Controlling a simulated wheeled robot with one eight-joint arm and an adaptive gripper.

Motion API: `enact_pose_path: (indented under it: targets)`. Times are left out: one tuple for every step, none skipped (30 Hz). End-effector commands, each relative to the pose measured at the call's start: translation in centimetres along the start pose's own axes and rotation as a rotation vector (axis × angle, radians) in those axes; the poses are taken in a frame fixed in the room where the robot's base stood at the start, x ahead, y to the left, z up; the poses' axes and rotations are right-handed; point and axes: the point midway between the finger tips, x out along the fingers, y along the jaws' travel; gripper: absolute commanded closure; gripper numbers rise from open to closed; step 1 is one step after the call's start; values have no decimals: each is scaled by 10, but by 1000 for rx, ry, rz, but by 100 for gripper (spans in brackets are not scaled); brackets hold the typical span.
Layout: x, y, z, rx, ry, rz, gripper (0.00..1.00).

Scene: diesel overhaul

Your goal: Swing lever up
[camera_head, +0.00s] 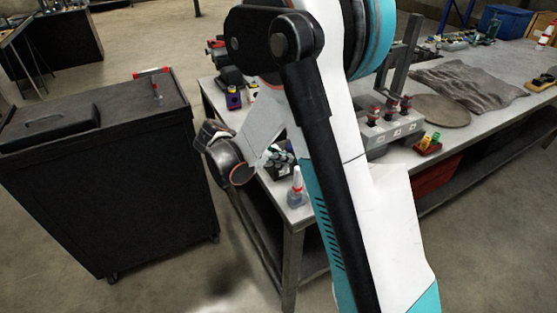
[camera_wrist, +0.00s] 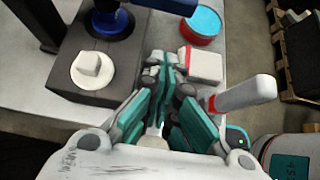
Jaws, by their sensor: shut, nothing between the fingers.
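My gripper (camera_wrist: 163,72) is shut and empty, its teal fingers close together in the wrist view. Ahead and left of them is a dark block (camera_wrist: 62,60) with a white hex knob (camera_wrist: 92,68) and a blue round fitting (camera_wrist: 112,22). A dark blue bar (camera_wrist: 165,5) runs right from this fitting along the top edge; it looks like the lever, though I cannot be sure. The fingertips are apart from the bar in the picture. In the head view, my gripper (camera_head: 276,156) is low by the table's near corner, and the lever cannot be made out.
A white bottle with a red ring (camera_head: 296,186) stands at the table corner; it also shows right of my fingers in the wrist view (camera_wrist: 245,94). A red tin with a blue top (camera_wrist: 201,24) is beyond. A black cabinet (camera_head: 110,190) stands left, with floor between.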

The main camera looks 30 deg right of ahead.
Motion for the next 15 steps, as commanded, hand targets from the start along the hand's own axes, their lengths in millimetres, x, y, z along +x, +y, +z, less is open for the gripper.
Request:
enact_pose_path:
  targets:
    - [13,0,-2,3,0,-2,100]
    - [19,0,-2,4,0,-2,100]
    - [27,0,-2,4,0,-2,100]
    - [33,0,-2,4,0,-2,100]
    - [39,0,-2,3,0,-2,100]
    - [47,0,-2,3,0,-1,100]
    - [53,0,-2,4,0,-2,100]
    - [59,0,-2,4,0,-2,100]
    - [66,0,-2,4,0,-2,100]
    - [64,0,2,2,0,1,100]
    - [58,0,6,1,0,2,100]
    - [54,0,11,1,0,2,100]
    - [52,0,14,1,0,2,100]
    - [50,0,16,1,1,1,100]
    - [47,0,20,1,1,1,100]
